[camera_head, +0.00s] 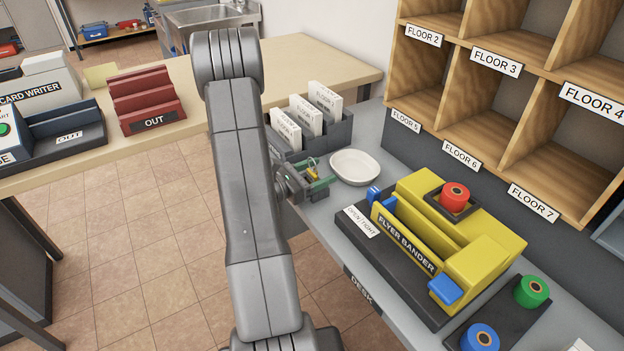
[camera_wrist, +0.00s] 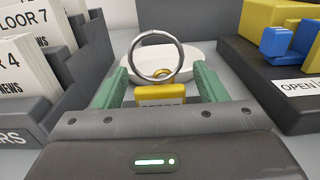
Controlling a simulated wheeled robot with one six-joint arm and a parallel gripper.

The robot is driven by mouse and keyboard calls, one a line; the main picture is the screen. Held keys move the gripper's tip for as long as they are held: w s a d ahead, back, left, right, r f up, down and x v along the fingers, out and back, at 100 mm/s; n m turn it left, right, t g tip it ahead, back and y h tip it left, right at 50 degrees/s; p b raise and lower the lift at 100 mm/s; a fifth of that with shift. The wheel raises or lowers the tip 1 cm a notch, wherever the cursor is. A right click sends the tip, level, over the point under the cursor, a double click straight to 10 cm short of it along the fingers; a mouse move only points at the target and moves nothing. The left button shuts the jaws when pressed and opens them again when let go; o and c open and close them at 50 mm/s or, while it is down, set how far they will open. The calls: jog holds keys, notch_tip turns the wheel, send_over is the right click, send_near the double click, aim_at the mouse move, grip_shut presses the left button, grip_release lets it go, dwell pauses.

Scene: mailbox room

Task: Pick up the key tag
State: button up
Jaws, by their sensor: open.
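The key tag is yellow with a large metal ring. In the wrist view the tag (camera_wrist: 160,95) shows between my two green fingers, with its ring standing up above it in front of a white dish. The lower part of the tag is hidden by my gripper body. In the head view the key tag (camera_head: 313,173) is a small yellow patch at my fingers. My gripper (camera_head: 319,176) is low over the grey desk, just left of the dish. It is open, with a gap visible between each finger and the tag in the wrist view (camera_wrist: 161,86).
The white oval dish (camera_head: 355,167) is just beyond my fingers. A dark flyer rack (camera_head: 345,130) with white cards stands to the left in the wrist view. The yellow flyer bander (camera_head: 470,240) is on the right. Wooden floor cubbies (camera_head: 490,128) rise behind the desk.

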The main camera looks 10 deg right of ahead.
jog(key=c, duration=1)
jog(key=shift+c, duration=0.2)
